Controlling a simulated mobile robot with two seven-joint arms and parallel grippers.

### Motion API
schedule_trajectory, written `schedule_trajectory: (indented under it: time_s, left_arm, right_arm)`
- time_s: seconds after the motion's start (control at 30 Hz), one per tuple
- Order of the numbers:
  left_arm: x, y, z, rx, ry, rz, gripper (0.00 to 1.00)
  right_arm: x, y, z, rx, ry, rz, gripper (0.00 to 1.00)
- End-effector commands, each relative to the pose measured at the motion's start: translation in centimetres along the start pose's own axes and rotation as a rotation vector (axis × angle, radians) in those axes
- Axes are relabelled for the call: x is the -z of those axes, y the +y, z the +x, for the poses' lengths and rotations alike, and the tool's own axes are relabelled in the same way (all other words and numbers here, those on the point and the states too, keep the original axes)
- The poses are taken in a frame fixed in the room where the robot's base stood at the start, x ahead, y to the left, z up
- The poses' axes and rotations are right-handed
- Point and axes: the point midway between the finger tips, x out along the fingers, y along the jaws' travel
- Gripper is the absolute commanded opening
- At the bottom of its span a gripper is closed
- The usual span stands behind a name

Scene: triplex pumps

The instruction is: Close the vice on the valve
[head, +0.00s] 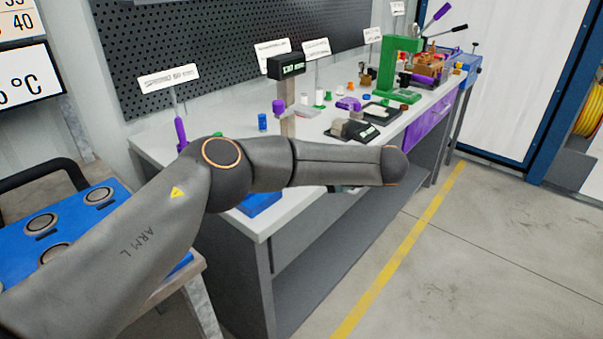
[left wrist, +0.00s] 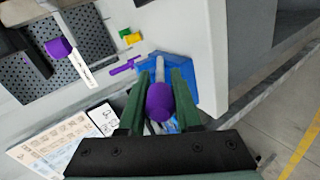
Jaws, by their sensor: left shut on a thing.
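In the left wrist view my left gripper (left wrist: 160,78) has its two green fingers on either side of a purple knob (left wrist: 159,101) on a grey rod, and it is shut on this knob. A blue body (left wrist: 184,90), apparently the vice, lies below and behind the fingers on the bench; they cover much of it. In the head view a blue part (head: 262,203) shows at the near bench end, mostly hidden by my left arm. My left gripper is hidden there. I cannot make out the valve or the vice jaws. My right gripper is in neither view.
The grey bench (head: 225,207) carries a green press (head: 402,68), a height gauge (head: 287,68) and several small parts. A printed sheet (left wrist: 48,150) and a perforated panel (left wrist: 75,55) lie left in the wrist view. Floor right of the bench is clear.

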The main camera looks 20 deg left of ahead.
Motion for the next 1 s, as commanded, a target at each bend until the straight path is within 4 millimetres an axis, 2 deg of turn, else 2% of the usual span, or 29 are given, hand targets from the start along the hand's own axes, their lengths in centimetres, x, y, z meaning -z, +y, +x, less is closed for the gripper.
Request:
schedule_trajectory:
  time_s: [0.03,0.07,0.3,0.57,0.67,0.77,1.0]
  left_arm:
    - [-0.1,-0.1,-0.1,0.001,-0.004,0.002,0.0]
    - [-0.1,-0.1,-0.1,0.002,-0.004,0.002,0.34]
    - [0.0,-0.1,0.0,0.002,-0.002,0.001,0.61]
    - [0.0,0.0,-0.1,0.002,-0.001,0.0,0.62]
    - [-0.1,0.0,-0.7,0.002,-0.002,0.0,0.62]
    - [-0.1,-0.1,-2.2,0.002,-0.004,0.001,0.62]
    - [-0.1,0.0,-7.5,0.001,-0.005,0.0,0.62]
  right_arm:
    - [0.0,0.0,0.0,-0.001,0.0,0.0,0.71]
    - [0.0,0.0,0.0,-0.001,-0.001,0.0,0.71]
    - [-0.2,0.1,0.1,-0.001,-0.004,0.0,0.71]
    - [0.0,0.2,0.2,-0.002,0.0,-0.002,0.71]
    - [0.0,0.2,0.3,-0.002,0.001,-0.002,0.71]
    - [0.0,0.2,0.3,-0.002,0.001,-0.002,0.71]
    - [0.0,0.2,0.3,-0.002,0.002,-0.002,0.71]
